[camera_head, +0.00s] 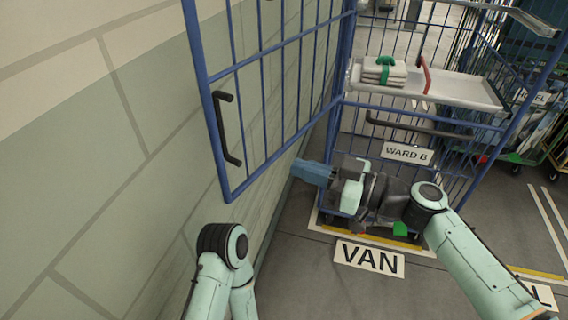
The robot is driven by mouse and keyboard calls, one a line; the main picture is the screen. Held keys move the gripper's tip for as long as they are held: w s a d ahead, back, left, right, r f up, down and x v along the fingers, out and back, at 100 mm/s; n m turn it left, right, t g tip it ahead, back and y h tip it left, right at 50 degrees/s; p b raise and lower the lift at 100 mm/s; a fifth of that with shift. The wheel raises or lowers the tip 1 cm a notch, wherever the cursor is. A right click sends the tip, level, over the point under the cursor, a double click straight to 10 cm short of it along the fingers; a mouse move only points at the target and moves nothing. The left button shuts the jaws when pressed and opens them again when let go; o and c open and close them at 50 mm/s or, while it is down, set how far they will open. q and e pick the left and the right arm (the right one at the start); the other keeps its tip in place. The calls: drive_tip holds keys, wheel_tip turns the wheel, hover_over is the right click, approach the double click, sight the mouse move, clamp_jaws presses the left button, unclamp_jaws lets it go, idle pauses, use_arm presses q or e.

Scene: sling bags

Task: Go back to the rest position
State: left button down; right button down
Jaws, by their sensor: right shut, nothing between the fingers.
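My right arm reaches in from the lower right, across the front of the blue cage cart (340,100). My right gripper (302,170) points left, near the lower corner of the cart's open barred door (262,60). Its blue fingers are shut with nothing between them. I cannot tell whether it touches the door. Of my left arm only pale green links with a dark joint show at the bottom, beside the wall. My left gripper is out of view.
A white shelf (450,90) in the cart holds a folded white stack with a green band (385,72) and a red handle-like piece (426,75). A WARD B sign (407,153) hangs below. A block wall (100,150) stands left. The floor by the VAN sign (369,258) is clear.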

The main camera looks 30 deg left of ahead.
drive_tip(key=w+d+f+m+t+h, duration=0.2)
drive_tip(key=d+f+m, duration=0.15)
drive_tip(key=f, duration=0.85)
drive_tip(key=w+d+f+m+t+h, duration=0.25)
drive_tip(key=f+m, duration=0.25)
drive_tip(key=f, duration=0.7)
drive_tip(key=s+d+f+m+h, duration=0.3)
drive_tip(key=d+f, duration=0.2)
drive_tip(key=f, duration=0.6)
drive_tip(key=s+d+f+m+h, duration=0.2)
drive_tip(key=s+d+f+m, duration=0.3)
drive_tip(key=f, duration=0.6)
drive_tip(key=s+d+f+m+g+h, duration=0.1)
drive_tip(key=s+d+f+m+h, duration=0.15)
drive_tip(key=s+d+f, duration=0.7)
drive_tip(key=s+d+f+m+g+h, duration=0.2)
drive_tip(key=s+d+f+m, duration=0.35)
drive_tip(key=s, duration=0.65)
drive_tip(key=a+p+v, duration=0.2)
drive_tip(key=p+v, duration=0.9)
drive_tip(key=shift+r+n+p, duration=0.35)
drive_tip(key=shift+n+p, duration=0.05)
drive_tip(key=shift+n, duration=0.05)
